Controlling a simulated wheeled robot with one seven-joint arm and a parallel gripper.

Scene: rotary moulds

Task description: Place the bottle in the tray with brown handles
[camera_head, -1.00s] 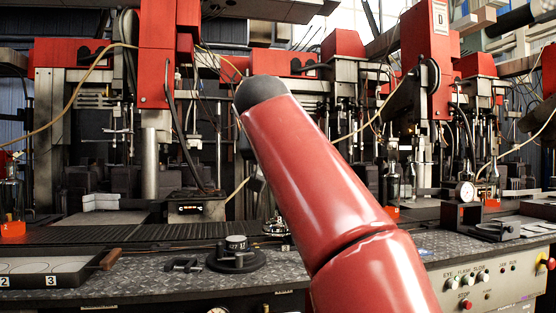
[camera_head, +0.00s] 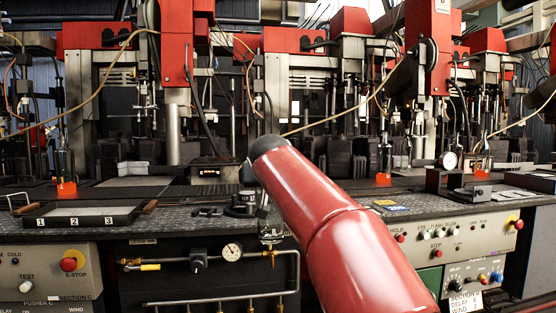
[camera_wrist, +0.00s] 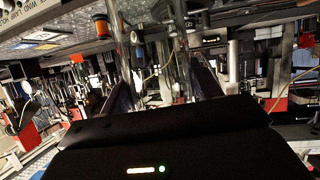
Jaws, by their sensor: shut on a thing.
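The tray with brown handles (camera_head: 121,217) lies on the bench at the left of the head view. It is shallow and dark-edged, with a pale inside and the numbers 1, 2 and 3 on its front. Its brown handles stick out at both ends. In the wrist view my gripper (camera_wrist: 160,88) is shut on a clear glass bottle (camera_wrist: 150,60), which shows only as faint see-through edges between the fingers. In the head view my red arm hides most of what is behind it, and I cannot make out the held bottle there.
Clear bottles on orange bases stand at the left (camera_head: 64,165), the middle (camera_head: 384,160) and the right (camera_head: 481,157). A round black fixture (camera_head: 243,204) sits on the bench right of the tray. A dial gauge and pipes (camera_head: 231,252) run along the bench front.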

